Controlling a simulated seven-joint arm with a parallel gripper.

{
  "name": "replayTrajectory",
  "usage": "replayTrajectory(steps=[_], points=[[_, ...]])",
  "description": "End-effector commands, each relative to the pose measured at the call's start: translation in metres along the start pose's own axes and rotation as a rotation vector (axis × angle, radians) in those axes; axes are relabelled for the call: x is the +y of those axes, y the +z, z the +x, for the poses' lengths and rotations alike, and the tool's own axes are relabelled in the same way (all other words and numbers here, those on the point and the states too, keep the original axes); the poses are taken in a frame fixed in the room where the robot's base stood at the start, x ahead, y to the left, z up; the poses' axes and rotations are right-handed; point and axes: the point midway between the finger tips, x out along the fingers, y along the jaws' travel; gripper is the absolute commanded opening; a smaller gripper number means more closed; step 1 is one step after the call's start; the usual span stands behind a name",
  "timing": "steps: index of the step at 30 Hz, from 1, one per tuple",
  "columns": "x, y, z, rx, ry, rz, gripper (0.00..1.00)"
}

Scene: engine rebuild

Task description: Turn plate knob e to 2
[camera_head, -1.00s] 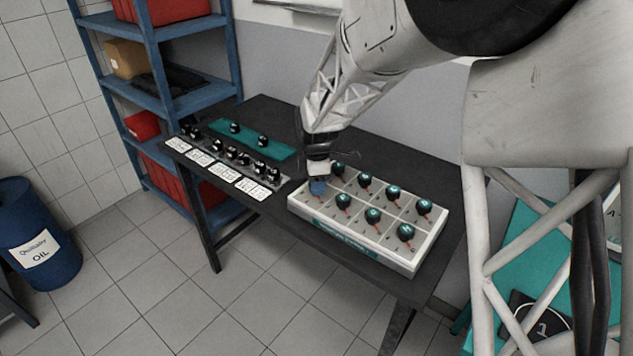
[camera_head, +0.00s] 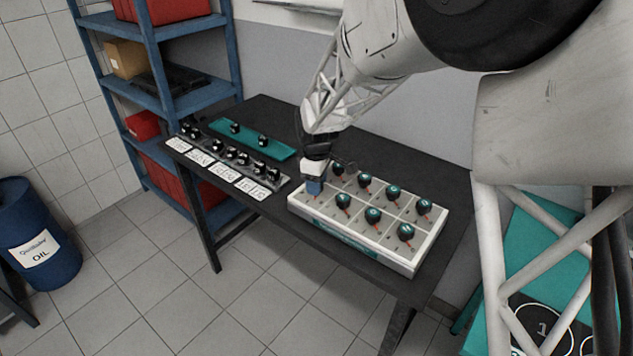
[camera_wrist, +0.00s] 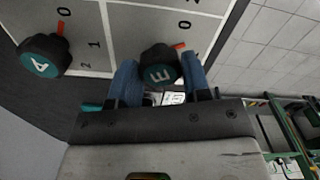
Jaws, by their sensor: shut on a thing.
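Plate knob E (camera_wrist: 158,68) is a black round knob with a teal cap lettered E and a red pointer. My gripper (camera_wrist: 160,85) has its blue fingers on either side of it and is shut on it. The pointer sits at the upper right, close to a printed 0; its exact setting is hard to tell. In the head view my gripper (camera_head: 314,187) is down at the near-left corner of the white plate (camera_head: 378,255), and its fingers hide knob E.
Knob A (camera_wrist: 42,62) stands beside knob E, with its pointer towards its own 0. Several similar knobs fill the rest of the plate. A strip of black knobs with white cards (camera_head: 225,172) and a teal panel (camera_head: 272,147) lie left on the dark table.

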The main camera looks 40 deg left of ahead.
Motion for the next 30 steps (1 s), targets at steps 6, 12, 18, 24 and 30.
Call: replayTrajectory(steps=[6, 12, 18, 24, 30], points=[[-0.0004, 0.0, -0.0005, 0.0, 0.0, 0.205, 0.2], [-0.0008, 0.0, -0.0001, 0.0, 0.0, 0.395, 0.2], [-0.0009, -0.0002, -0.0005, 0.0, 0.0, 0.585, 0.2], [-0.0012, -0.0004, -0.0006, 0.0, 0.0, 0.775, 0.2], [-0.0013, -0.0006, -0.0004, 0.0, 0.0, 0.965, 0.2]])
